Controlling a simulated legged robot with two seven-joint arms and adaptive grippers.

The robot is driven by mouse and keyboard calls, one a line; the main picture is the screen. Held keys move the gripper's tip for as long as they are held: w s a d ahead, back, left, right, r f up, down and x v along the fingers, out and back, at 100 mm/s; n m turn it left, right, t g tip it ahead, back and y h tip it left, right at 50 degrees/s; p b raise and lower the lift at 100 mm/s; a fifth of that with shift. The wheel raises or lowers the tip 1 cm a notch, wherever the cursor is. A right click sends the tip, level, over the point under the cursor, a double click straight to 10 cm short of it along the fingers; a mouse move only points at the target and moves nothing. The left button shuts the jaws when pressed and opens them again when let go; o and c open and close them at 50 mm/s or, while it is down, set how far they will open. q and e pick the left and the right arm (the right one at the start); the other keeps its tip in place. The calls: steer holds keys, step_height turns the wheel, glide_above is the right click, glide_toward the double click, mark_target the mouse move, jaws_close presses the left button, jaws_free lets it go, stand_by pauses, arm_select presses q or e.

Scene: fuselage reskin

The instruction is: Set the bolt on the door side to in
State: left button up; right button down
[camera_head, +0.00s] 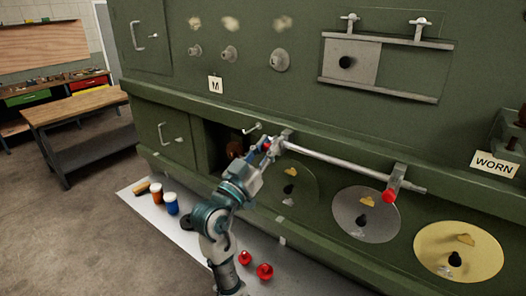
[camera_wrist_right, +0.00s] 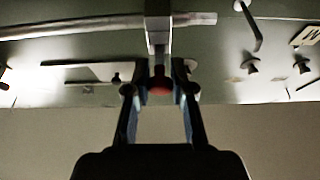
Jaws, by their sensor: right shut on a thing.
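A long grey bar (camera_head: 335,164) runs along the green cabinet's ledge, with a bracket near each end. The right bracket (camera_head: 397,177) carries a red knob (camera_head: 389,196), standing clear of my gripper. My right gripper (camera_head: 268,148) is at the bar's left end, beside the left bracket (camera_head: 283,138). In the right wrist view, its fingers are shut on a red knob (camera_wrist_right: 160,84) below a grey bracket (camera_wrist_right: 158,30). The bar also shows there (camera_wrist_right: 95,25). Fingers partly cover this knob, and how far its bolt sits in is unclear. My left gripper is out of view.
A dark opening (camera_head: 215,146) and a small handle (camera_head: 252,128) lie left of my gripper. Round plates (camera_head: 365,228) sit below the bar. A white floor mat (camera_head: 150,205) holds jars and red knobs (camera_head: 264,271). A workbench (camera_head: 80,107) stands at left; floor between is clear.

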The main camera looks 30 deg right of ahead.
steer(key=shift+w+d+r, duration=0.1)
steer(key=shift+w+d, duration=0.05)
steer(key=shift+d, duration=0.25)
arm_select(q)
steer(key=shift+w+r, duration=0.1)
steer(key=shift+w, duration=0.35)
arm_select(e)
steer(key=c, duration=1.4)
jaws_free()
steer(key=shift+r, duration=0.1)
steer(key=shift+c, duration=0.2)
steer(key=o, duration=0.4)
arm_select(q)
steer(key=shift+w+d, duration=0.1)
arm_select(e)
steer(key=shift+o, duration=0.2)
steer(key=shift+w, duration=0.15)
steer(key=shift+a, duration=0.1)
steer(key=v, duration=1.2)
steer(key=shift+f, duration=0.25)
